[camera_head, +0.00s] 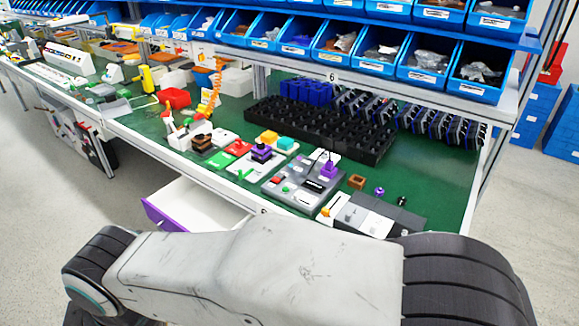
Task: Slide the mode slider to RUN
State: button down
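A grey control panel (303,182) with small coloured buttons and a purple part (328,170) lies on the green workbench, near its front edge. Several small controls sit on it, but they are too small to tell which is the mode slider, where it stands or where RUN is marked. Beside it at the right is a grey box-like unit (372,215) with a white and orange piece at its left end. My arm crosses the bottom of the view, below the bench edge. My gripper is not in view.
A drawer (195,205) with a purple front stands open below the bench edge. A black slotted tray (320,128) lies behind the panel. Blue bins (380,55) fill shelves above. Small loose parts lie right of the panel, near some clear green surface (440,180).

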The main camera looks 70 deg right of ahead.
aim_at(297, 195)
jog(key=z, duration=2.55)
